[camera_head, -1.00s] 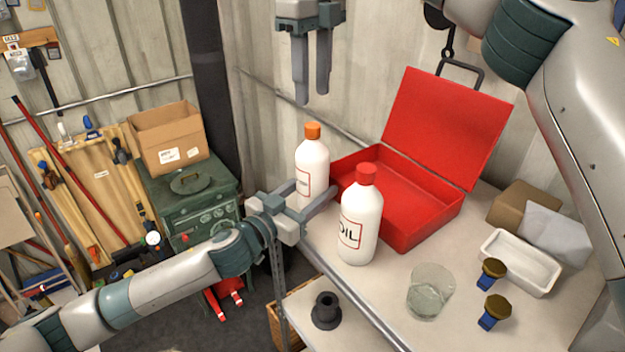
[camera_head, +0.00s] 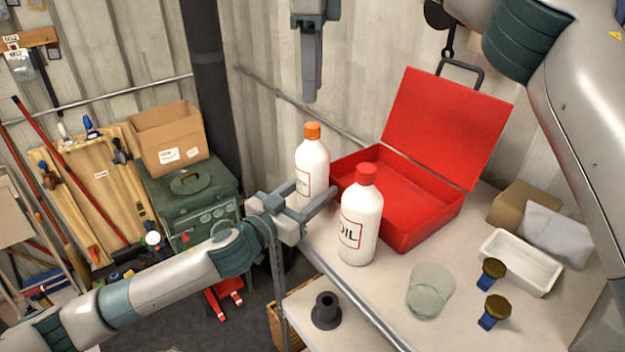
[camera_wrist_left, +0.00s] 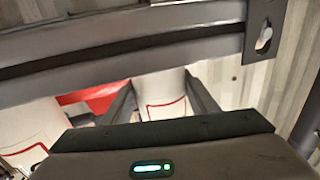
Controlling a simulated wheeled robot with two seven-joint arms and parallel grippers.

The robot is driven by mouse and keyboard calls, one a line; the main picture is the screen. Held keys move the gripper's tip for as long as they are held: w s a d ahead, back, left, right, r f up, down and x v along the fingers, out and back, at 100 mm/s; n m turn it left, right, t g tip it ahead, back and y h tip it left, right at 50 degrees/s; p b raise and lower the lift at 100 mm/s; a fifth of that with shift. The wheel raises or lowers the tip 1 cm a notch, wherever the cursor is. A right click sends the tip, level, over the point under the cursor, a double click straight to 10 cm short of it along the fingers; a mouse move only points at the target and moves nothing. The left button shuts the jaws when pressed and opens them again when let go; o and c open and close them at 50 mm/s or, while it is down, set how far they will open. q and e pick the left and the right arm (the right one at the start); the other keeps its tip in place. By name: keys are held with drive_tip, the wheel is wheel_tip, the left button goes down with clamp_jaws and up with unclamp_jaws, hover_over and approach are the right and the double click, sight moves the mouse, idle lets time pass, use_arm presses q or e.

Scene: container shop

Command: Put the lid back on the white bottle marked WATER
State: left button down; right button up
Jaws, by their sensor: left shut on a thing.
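A white bottle (camera_head: 313,158) with a red-framed label stands upright at the table's back left. I cannot read its label. An orange lid (camera_head: 312,131) sits on its top. My left gripper (camera_head: 312,196) is shut around its lower body. In the left wrist view, the bottle (camera_wrist_left: 160,88) shows between the two fingers. A second white bottle (camera_head: 361,215), marked OIL, has a red lid and stands just to the right. My right gripper (camera_head: 312,98) hangs above the orange lid, clear of it. Its fingers overlap in view, so their gap is hidden.
An open red toolbox (camera_head: 425,215) stands behind the bottles. A black funnel-like piece (camera_head: 326,311) is at lower left. The table's front middle is fairly clear.

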sight(313, 125)
drive_tip(key=shift+f, duration=3.95)
clamp_jaws()
drive_tip(key=shift+o, duration=0.8)
unclamp_jaws()
wheel_tip(313, 125, up, 12)
